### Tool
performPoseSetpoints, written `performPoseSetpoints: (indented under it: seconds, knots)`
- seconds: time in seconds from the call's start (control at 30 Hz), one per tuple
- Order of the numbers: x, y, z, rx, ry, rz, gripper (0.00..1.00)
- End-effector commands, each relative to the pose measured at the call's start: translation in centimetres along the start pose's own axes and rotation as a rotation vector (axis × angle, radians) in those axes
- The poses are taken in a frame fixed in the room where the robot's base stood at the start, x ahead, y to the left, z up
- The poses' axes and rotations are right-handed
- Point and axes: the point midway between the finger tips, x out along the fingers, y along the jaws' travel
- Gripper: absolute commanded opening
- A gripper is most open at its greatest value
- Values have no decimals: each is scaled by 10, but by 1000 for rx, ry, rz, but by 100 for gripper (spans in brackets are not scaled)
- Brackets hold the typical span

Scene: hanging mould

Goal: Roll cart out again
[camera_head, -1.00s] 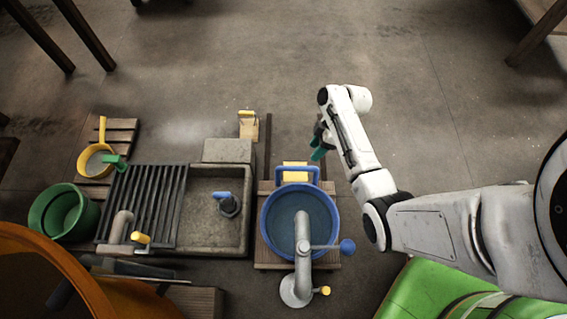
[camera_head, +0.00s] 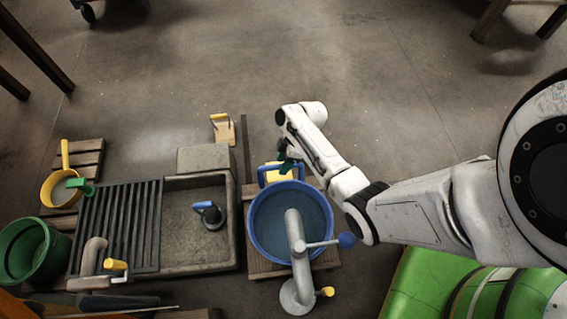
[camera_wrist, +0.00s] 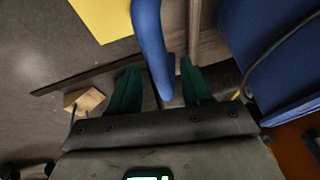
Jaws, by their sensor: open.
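The cart (camera_head: 260,268) is a low wooden platform carrying a round blue tub (camera_head: 252,228) of water, under a grey spout (camera_head: 297,245). A blue handle (camera_head: 263,177) rises at its far edge, by a yellow part (camera_head: 274,172). My gripper (camera_head: 286,163), with green fingers, is at this handle. In the wrist view the blue handle bar (camera_wrist: 152,45) reaches down between the fingers of my open gripper (camera_wrist: 160,80). It lies nearer the right finger; I cannot tell whether it touches. The tub's blue wall (camera_wrist: 250,50) is at the right there.
A stone sink (camera_head: 225,250) with a black slatted rack (camera_head: 115,225) stands left of the cart. A small wooden block with a yellow handle (camera_head: 223,130) lies beyond a dark floor strip (camera_head: 246,150). A green bucket (camera_head: 22,250) is far left.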

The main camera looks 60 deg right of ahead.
Motion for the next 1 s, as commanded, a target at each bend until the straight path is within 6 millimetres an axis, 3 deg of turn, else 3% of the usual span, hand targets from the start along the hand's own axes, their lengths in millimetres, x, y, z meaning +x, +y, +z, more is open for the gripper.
performPoseSetpoints:
  seconds: [0.27,0.77,1.0]
  knots:
    - [1,0,0,0,0,1,48]
    - [0,0,0,0,0,1,1]
    - [0,0,0,0,0,1,0]
